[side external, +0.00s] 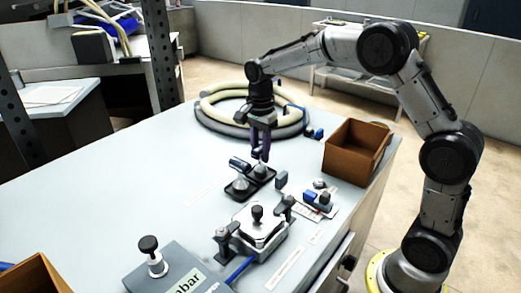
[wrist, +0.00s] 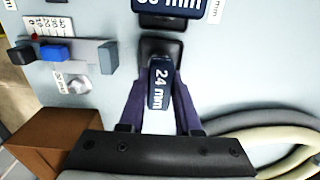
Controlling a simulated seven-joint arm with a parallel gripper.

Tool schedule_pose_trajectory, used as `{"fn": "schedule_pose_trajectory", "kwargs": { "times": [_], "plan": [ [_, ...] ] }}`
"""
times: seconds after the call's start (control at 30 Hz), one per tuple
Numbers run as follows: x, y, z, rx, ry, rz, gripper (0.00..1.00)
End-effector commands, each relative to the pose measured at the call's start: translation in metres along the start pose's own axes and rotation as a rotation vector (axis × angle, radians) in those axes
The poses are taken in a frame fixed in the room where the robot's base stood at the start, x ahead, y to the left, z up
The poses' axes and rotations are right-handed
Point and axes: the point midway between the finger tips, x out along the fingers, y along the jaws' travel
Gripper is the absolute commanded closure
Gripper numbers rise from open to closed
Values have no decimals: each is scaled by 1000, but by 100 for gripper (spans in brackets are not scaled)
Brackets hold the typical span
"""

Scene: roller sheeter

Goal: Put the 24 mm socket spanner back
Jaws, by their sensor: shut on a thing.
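The 24 mm socket spanner (wrist: 160,86) has a dark blue handle top with white "24 mm" lettering. My gripper (wrist: 160,112) is shut on it, with one purple finger on each side. In the side external view my gripper (side external: 261,155) points straight down over the far seat of the black two-seat holder (side external: 262,173). The holder's dark seat (wrist: 162,46) shows just beyond the spanner in the wrist view. The spanner's lower end is hidden, so I cannot tell whether it touches the seat. A second labelled spanner (wrist: 166,5) stands at the near seat, also seen in the side view (side external: 240,163).
A brown open box (side external: 357,150) stands at the table's right edge. Coiled hoses (side external: 220,120) lie behind my gripper. A clamp fixture (side external: 258,230) and a small switch panel (side external: 318,200) are nearer the camera.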

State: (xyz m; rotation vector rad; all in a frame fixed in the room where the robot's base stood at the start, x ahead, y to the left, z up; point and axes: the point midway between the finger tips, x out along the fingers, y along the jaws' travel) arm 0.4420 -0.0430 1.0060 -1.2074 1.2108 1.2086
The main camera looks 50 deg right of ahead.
Motion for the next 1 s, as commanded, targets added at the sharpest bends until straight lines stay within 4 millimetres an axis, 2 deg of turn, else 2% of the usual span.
{"fn": "schedule_pose_trajectory", "kwargs": {
  "times": [0.03,0.17,0.2,0.57,0.67,1.0],
  "plan": [
    [1,0,0,0,0,1,64],
    [1,0,0,0,0,1,41],
    [1,0,0,0,0,1,38],
    [-5,0,0,0,0,-2,38],
    [-17,-1,0,0,0,-4,38],
    [-85,-1,0,0,0,-5,38]
  ]
}}
